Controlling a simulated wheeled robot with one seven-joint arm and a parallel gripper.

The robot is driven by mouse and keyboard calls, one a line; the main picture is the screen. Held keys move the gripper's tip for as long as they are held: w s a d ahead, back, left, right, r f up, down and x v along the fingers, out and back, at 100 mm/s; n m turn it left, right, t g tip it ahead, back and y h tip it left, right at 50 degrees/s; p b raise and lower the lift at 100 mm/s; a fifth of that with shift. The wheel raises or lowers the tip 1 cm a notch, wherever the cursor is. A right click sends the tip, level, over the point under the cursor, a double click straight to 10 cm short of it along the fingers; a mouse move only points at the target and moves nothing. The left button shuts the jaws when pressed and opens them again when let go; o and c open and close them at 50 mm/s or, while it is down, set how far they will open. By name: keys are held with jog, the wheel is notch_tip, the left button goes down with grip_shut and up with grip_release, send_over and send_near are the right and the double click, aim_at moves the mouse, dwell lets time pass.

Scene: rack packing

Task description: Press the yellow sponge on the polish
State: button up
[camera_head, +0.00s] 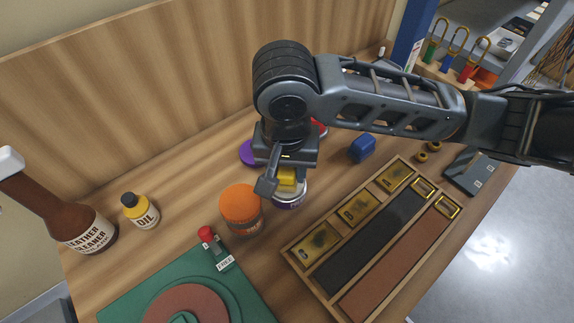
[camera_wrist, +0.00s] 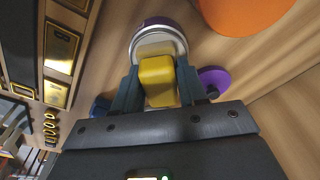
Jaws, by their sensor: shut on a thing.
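My gripper (camera_wrist: 158,88) is shut on the yellow sponge (camera_wrist: 157,74), with a finger on either side of it in the wrist view. The sponge also shows in the head view (camera_head: 287,178), partly hidden by my gripper. The polish is an open tin (camera_wrist: 155,27) with a purple outer wall and a pale inside. In the head view the tin (camera_head: 290,196) is directly below the sponge. The sponge is over or in the tin's opening. I cannot tell whether it touches the polish. A purple lid (camera_wrist: 215,80) lies on the table beside the tin.
An orange-lidded jar (camera_head: 241,208) stands close to the tin's left. A wooden tray (camera_head: 289,250) with brass plates and dark and brown strips lies at the right. A blue block (camera_head: 361,148) is behind it. An oil bottle (camera_head: 139,211), leather cleaner bottle (camera_head: 86,232) and green turntable base (camera_head: 246,287) are left.

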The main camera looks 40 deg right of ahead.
jog(key=shift+f, duration=0.4)
dwell(1.1)
jog(key=shift+r, duration=3.55)
